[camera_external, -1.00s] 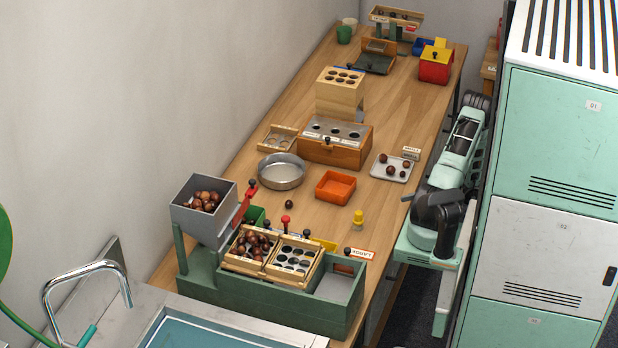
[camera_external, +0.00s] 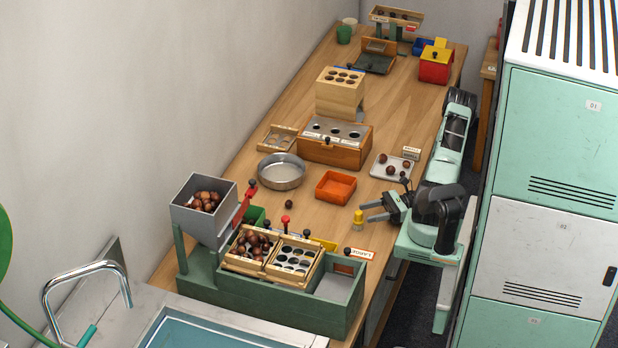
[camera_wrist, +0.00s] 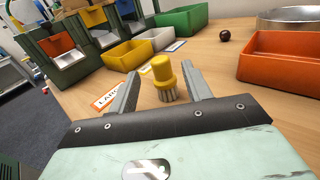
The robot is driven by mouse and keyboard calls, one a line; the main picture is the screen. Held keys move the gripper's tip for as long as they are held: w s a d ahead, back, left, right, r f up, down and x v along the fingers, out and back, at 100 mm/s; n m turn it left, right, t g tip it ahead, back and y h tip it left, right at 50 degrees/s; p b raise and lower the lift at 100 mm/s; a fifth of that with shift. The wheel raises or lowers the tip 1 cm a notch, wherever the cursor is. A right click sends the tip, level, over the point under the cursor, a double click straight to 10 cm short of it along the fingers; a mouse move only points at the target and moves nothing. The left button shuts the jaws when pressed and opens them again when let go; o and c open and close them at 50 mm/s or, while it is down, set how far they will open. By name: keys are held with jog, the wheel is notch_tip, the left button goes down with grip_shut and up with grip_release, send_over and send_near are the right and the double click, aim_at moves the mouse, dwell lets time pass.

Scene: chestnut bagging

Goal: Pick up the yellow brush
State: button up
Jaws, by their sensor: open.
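The yellow brush (camera_external: 358,219) stands upright on the wooden table, with a rounded yellow handle on top and pale bristles below. In the external view my gripper (camera_external: 364,212) reaches in from the right at table height, its fingertips close to the brush. In the wrist view the brush (camera_wrist: 164,78) appears between the two grey fingers of my gripper (camera_wrist: 160,80), with a gap visible on each side. The jaws are open and hold nothing. Whether a finger touches the brush cannot be told.
An orange tray (camera_external: 336,187) lies behind the brush, with a loose chestnut (camera_external: 289,204) to its left. A LARGE label (camera_external: 360,253) and the green sorting stand (camera_external: 240,300) are in front. A plate with chestnuts (camera_external: 378,172) lies at the right table edge.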

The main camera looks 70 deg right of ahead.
aim_at(358, 220)
jog(key=shift+x, duration=1.5)
jog(key=c, duration=1.1)
jog(key=shift+o, duration=0.2)
jog(key=shift+r, duration=0.15)
